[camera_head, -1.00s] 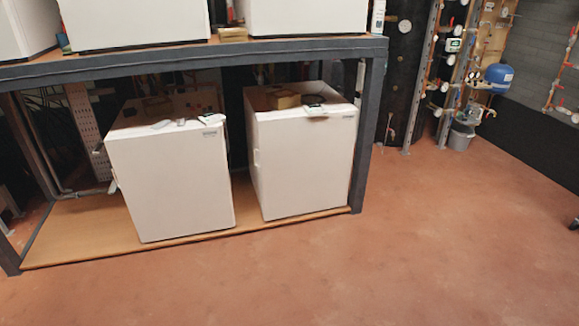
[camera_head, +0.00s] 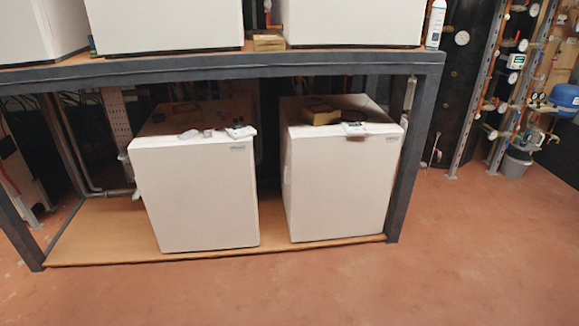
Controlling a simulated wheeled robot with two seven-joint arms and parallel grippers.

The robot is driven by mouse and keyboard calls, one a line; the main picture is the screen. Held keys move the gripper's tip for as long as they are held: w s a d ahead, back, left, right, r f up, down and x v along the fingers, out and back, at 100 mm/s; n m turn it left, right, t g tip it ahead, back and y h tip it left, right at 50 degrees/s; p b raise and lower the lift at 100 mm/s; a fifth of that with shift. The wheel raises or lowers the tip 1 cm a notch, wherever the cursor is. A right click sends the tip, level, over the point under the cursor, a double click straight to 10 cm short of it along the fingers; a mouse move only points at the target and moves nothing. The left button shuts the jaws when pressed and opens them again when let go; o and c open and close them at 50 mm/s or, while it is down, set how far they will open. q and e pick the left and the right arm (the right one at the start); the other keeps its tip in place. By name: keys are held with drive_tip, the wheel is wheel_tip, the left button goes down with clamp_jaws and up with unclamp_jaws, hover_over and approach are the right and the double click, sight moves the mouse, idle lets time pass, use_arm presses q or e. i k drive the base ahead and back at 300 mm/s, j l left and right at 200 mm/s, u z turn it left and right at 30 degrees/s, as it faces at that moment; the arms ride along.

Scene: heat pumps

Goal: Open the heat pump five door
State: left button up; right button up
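Several white box-shaped heat pumps stand on a two-level rack. On the lower shelf are a left white unit (camera_head: 200,195) and a right white unit (camera_head: 340,190), side by side with a gap between them. Their front doors look shut. On the upper level the lower parts of a left unit (camera_head: 35,30), a middle unit (camera_head: 165,22) and a right unit (camera_head: 350,20) show, cut off by the top edge. I cannot tell which of them is number five. Neither of my grippers is in view.
The rack has a dark metal frame (camera_head: 402,165) and a wooden lower shelf (camera_head: 100,230). Pipes, a grey bucket (camera_head: 515,162) and a blue tank (camera_head: 566,97) are at right. The red-brown floor (camera_head: 470,260) in front is clear.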

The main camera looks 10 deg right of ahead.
sight(341, 186)
drive_tip(key=i+l, duration=0.45)
drive_tip(key=i, duration=0.2)
drive_tip(key=i+l, duration=0.5)
drive_tip(key=i, duration=0.15)
drive_tip(key=i+l, duration=0.45)
drive_tip(key=i, duration=0.2)
drive_tip(key=i+l, duration=0.5)
drive_tip(key=i, duration=0.2)
drive_tip(key=j+u, duration=0.05)
